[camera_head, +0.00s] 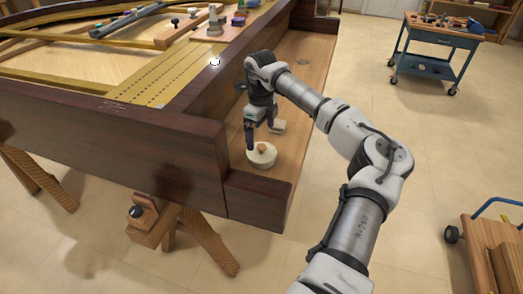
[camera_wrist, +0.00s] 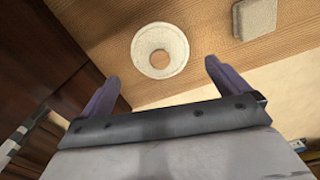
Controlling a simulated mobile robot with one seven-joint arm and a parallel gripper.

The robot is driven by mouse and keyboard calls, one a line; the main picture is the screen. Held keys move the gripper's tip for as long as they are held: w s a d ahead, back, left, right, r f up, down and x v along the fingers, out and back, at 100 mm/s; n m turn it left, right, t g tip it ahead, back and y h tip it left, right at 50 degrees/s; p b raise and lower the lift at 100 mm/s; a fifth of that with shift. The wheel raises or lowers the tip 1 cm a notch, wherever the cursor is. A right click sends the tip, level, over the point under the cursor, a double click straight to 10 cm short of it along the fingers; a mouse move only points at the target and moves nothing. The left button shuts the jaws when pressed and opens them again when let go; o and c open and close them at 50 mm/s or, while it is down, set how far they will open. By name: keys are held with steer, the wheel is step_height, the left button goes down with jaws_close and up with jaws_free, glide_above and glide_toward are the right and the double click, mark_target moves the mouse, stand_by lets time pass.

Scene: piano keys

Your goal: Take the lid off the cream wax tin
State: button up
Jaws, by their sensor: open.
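The cream wax tin (camera_head: 262,160) is a low, round, pale tin standing on the wooden ledge beside the piano's dark wall. A lid with a tan knob (camera_head: 262,148) sits on its top. In the wrist view the tin (camera_wrist: 143,48) shows from above as a pale disc, with the tan knob (camera_wrist: 160,59) near its middle. My gripper (camera_head: 260,134) is open and empty, above and just behind the tin in the head view. In the wrist view the tin lies ahead of my gripper (camera_wrist: 158,72), between the lines of its two fingers, and no contact shows.
A square cream block (camera_wrist: 255,18) lies on the ledge near the tin; it also shows in the head view (camera_head: 279,127). The dark piano wall (camera_head: 120,150) rises close on the left. A blue trolley (camera_head: 435,65) stands far off at the right.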

mark_target(262, 146)
steer(key=shift+s+d+f+p, duration=0.1)
steer(key=shift+f+p, duration=0.3)
steer(key=shift+f, duration=1.2)
steer(key=shift+s+d+f+p, duration=0.1)
steer(key=shift+f+p, duration=0.25)
steer(key=shift+f, duration=1.25)
steer(key=c, duration=0.7)
